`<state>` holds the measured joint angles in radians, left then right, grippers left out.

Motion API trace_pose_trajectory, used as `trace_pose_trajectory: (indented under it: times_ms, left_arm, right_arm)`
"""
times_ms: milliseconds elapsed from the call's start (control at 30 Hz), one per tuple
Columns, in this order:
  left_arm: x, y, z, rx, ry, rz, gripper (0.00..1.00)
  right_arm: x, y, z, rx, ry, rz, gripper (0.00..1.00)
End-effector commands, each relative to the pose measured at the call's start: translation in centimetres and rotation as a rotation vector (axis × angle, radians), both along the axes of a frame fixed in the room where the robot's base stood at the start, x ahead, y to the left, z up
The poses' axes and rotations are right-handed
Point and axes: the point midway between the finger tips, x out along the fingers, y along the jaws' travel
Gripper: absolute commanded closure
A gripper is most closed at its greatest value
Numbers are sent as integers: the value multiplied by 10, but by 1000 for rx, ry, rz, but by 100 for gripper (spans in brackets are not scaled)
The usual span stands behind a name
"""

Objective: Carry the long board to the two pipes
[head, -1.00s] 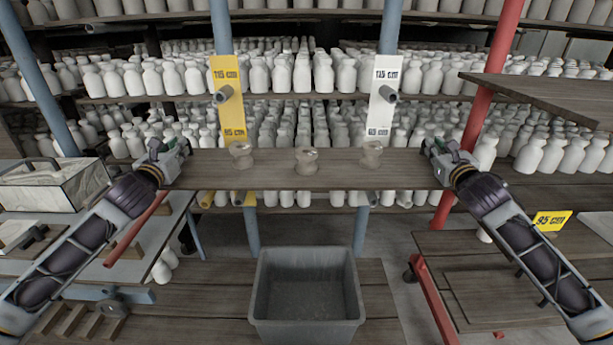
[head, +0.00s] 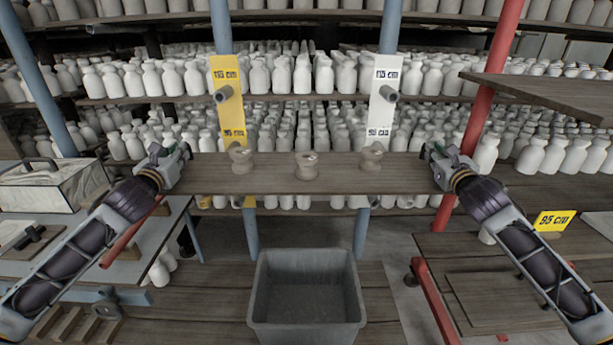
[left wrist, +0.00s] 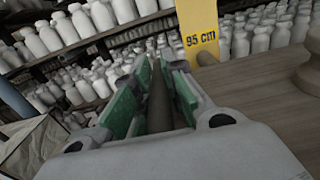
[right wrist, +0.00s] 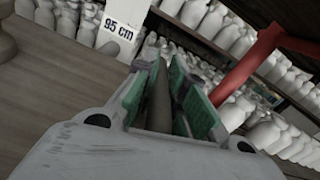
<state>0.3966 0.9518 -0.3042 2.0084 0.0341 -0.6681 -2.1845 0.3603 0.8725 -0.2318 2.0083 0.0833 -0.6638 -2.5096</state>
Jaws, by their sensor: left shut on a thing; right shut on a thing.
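The long wooden board (head: 272,182) is held level between my two grippers. It bears three small clay pieces: left (head: 240,160), middle (head: 306,166) and right (head: 371,158). My left gripper (head: 182,153) is shut on its left end and my right gripper (head: 431,153) on its right end. Behind it, an upper pipe stub (head: 223,94) sticks out of the yellow plate and another (head: 389,94) out of the white plate, both marked 115 cm. Stubs by the 95 cm marks show in the left wrist view (left wrist: 207,58) and right wrist view (right wrist: 109,48); the board hides them in the head view.
A grey bin (head: 306,300) stands below the board. Shelves of white bottles fill the back. A red post (head: 483,90) and a projecting shelf board (head: 550,97) stand at right. A box (head: 52,185) sits on the left table.

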Motion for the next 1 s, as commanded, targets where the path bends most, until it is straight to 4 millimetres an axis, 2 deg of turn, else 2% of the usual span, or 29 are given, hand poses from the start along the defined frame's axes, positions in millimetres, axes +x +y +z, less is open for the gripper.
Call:
trace_pose_trajectory:
  times_ms: [467, 500, 633, 1000]
  left_arm:
    - [0, 0, -5, 0, -6, -1, 100]
    - [0, -1, -8, 0, 0, -1, 86]
    - [0, -1, -7, 0, 0, -1, 70]
    - [-5, 1, -7, 1, -1, 1, 66]
  right_arm:
    - [0, 0, -5, 0, -6, 1, 100]
    - [0, 0, -8, 0, 0, 1, 86]
    - [0, 1, -8, 0, -1, 1, 70]
    - [0, 0, -7, 0, -2, 0, 66]
